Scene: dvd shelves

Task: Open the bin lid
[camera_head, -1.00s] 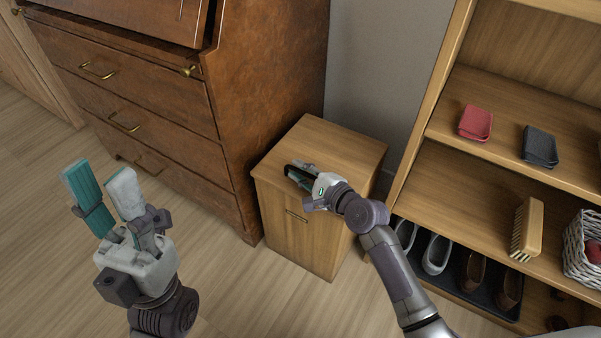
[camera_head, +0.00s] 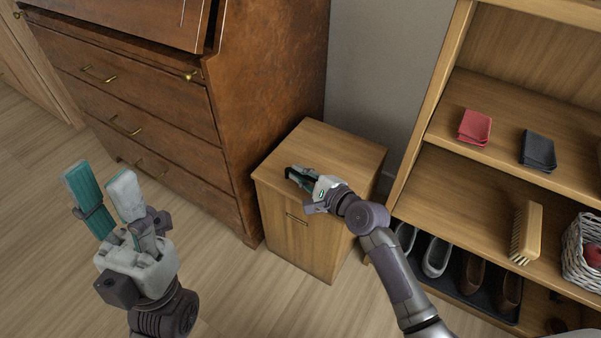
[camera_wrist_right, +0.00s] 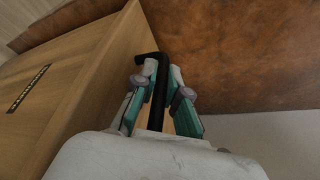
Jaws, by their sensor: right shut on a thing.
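The bin (camera_head: 296,232) is a light wooden box between the brown dresser and the shelf unit. Its flat wooden lid (camera_head: 335,148) lies level on the box, with no gap that I can see. My right gripper (camera_head: 300,178) is low over the lid's front part. In the right wrist view its teal-padded fingers are shut on a black bent bar (camera_wrist_right: 158,92), which looks like a handle. The bar's attachment is hidden by the gripper. My left gripper (camera_head: 103,188) is in the air at the left, fingers apart and empty.
The brown dresser (camera_head: 150,95) stands close on the bin's left. Floor is free in front.

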